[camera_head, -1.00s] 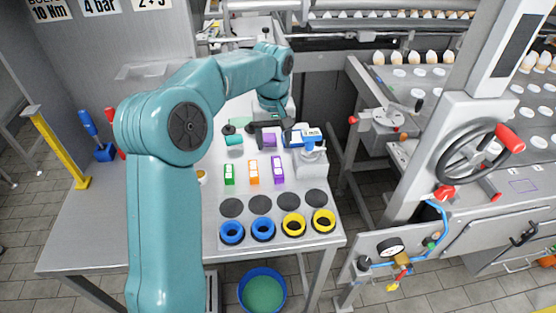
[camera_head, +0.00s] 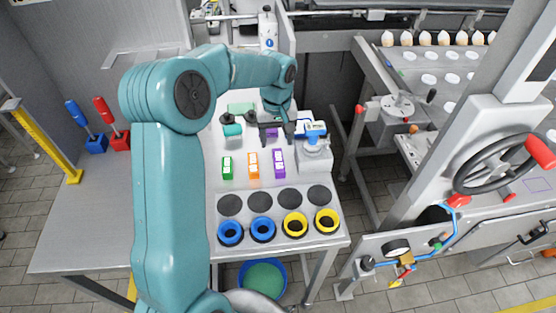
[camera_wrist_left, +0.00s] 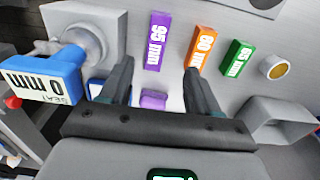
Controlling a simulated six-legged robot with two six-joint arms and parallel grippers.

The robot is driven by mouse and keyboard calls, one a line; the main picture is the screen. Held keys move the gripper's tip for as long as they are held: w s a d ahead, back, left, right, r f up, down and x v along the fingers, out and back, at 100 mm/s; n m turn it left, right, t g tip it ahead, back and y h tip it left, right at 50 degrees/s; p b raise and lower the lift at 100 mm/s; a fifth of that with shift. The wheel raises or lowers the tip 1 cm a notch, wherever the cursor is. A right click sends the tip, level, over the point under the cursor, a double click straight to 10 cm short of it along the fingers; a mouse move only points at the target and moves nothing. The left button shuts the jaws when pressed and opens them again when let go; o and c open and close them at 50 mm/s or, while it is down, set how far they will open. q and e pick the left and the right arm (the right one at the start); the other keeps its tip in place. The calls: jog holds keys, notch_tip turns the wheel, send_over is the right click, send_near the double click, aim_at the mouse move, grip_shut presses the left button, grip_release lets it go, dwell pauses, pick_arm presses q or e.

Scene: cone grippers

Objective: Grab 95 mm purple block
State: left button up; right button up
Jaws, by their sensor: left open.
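The 95 mm purple block (camera_head: 278,163) lies on the grey table at the right end of a row with an orange block (camera_head: 253,165) and a green block (camera_head: 227,168). In the left wrist view the purple block (camera_wrist_left: 156,42) shows its white 95 mm label, just beyond the fingertips. My left gripper (camera_head: 277,136) is open and above the table, on the far side of the row. In the left wrist view the left gripper (camera_wrist_left: 158,70) has nothing gripped. Another purple piece (camera_wrist_left: 153,100) shows between and below its fingers. My right gripper is out of view.
A blue gauge marked 0 mm (camera_wrist_left: 45,80) stands on a grey block close to the left gripper. Blue rings (camera_head: 262,229) and yellow rings (camera_head: 326,220) stand at the table's front, behind them dark discs (camera_head: 274,199). Blue and red handles (camera_head: 103,105) stand at left.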

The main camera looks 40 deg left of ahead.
aim_at(278, 160)
pick_arm(q)
jog(key=f, duration=0.2)
jog(key=w+f, duration=0.1)
jog(key=shift+a+f, duration=0.15)
jog(key=shift+f, duration=0.55)
jog(key=shift+s+d, duration=0.25)
jog(key=shift+s, duration=0.05)
notch_tip(278, 160, down, 2)
jog(key=shift+s+d+f+p, duration=0.1)
jog(key=shift+f+p, duration=0.15)
jog(key=shift+p, duration=0.65)
jog(key=f, duration=0.2)
jog(key=shift+w+a+f, duration=0.2)
jog(key=shift+w+f, duration=0.1)
jog(key=shift+w, duration=0.1)
jog(key=shift+d+f, duration=0.1)
jog(key=shift+s+r, duration=0.2)
jog(key=shift+s, duration=0.15)
jog(key=shift+w+f, duration=0.15)
jog(key=shift+w, duration=0.05)
jog(key=c, duration=1)
grip_shut()
jog(key=shift+s, duration=0.1)
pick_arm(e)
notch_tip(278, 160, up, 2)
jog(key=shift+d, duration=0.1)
